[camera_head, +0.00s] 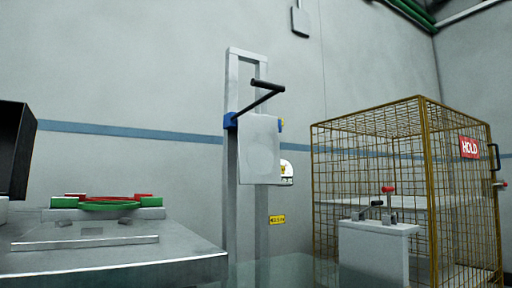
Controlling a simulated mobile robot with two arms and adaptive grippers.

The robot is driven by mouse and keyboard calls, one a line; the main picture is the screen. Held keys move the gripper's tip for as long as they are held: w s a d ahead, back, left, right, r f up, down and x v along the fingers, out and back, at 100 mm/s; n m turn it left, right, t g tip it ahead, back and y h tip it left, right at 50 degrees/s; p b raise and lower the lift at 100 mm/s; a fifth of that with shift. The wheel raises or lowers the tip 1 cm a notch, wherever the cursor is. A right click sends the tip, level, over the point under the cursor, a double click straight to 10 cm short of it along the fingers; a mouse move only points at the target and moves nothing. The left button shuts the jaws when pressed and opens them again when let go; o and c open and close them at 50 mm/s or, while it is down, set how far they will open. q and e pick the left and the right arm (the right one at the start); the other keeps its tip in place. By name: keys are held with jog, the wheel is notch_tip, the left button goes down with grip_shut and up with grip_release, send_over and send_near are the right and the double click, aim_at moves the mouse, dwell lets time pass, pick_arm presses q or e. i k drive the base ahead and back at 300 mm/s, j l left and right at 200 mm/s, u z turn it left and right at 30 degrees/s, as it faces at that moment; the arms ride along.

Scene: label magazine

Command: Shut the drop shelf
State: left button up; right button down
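I cannot tell for certain which part is the drop shelf. A light grey plate (259,150) with rounded corners is mounted on an upright grey metal frame (232,90) in the middle. A black bar with a handle (267,85) slants up to the right above the plate from a blue bracket (230,120). A small white part with a yellow mark (286,172) shows just right of the plate's lower edge. Neither of my grippers is in view.
A grey metal bench (110,262) with a green and red fixture (108,201) stands at left. A black box-like part (17,150) is at the left edge. A yellow wire cage (427,190) with a red HOLD sign (469,147) stands at right, behind a pale cabinet (376,250) with small levers.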

aim_at(259, 160)
jog(key=i+l+u, duration=0.1)
jog(key=l, duration=0.3)
jog(key=i+l+u, duration=0.1)
jog(key=l, duration=0.35)
jog(key=i+l+u, duration=0.1)
jog(key=l, duration=0.3)
jog(key=i+l+u, duration=0.1)
jog(key=l, duration=0.35)
jog(key=i, duration=0.05)
